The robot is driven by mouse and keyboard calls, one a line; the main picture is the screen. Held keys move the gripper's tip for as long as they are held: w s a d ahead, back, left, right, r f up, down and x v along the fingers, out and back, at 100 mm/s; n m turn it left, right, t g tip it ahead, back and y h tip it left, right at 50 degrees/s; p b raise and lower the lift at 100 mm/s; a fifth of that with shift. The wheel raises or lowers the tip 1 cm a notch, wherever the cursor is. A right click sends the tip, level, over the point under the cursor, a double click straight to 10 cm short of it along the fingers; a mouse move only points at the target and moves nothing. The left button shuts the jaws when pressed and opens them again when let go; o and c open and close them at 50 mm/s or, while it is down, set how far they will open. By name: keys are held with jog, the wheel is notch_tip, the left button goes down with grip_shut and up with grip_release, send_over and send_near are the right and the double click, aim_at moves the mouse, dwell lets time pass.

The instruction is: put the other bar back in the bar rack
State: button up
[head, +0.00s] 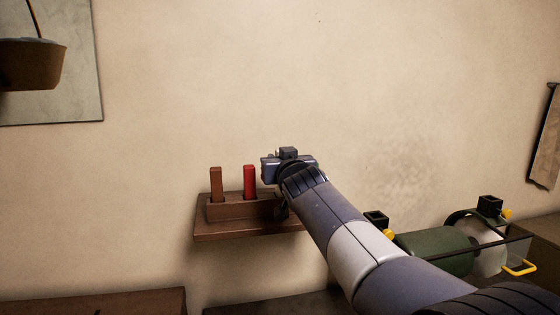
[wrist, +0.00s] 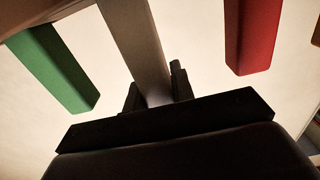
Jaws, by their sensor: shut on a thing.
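The bar rack (head: 228,212) is a brown wooden wall shelf with a slotted block. A brown bar (head: 216,184) and a red bar (head: 250,181) stand upright in it. My gripper (head: 284,190) is at the rack's right part, and my arm hides that end. In the wrist view, my gripper (wrist: 156,97) is shut on a grey-beige bar (wrist: 137,42). This bar lies between a green bar (wrist: 55,70) and the red bar (wrist: 249,38), apart from both. Whether its far end sits in a slot cannot be told.
A green cylinder machine (head: 437,250) with yellow knobs stands at the lower right. A framed picture (head: 60,100) hangs at the upper left. A dark brown surface (head: 100,302) is at the lower left. The wall above the rack is clear.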

jog(key=shift+f+b, duration=1.55)
jog(key=o, duration=1.1)
jog(key=shift+c, duration=0.2)
jog(key=shift+s, duration=0.1)
jog(key=s+d+b, duration=0.2)
jog(key=s, duration=0.8)
jog(key=shift+s, duration=0.2)
jog(key=w, duration=0.3)
jog(key=w+a+p, duration=0.1)
jog(key=w, duration=0.3)
jog(key=w+a+p, duration=0.1)
jog(key=w, duration=0.2)
jog(key=shift+w, duration=0.35)
jog(key=shift+r+p, duration=0.25)
jog(key=shift+p, duration=0.05)
jog(key=shift+f, duration=0.2)
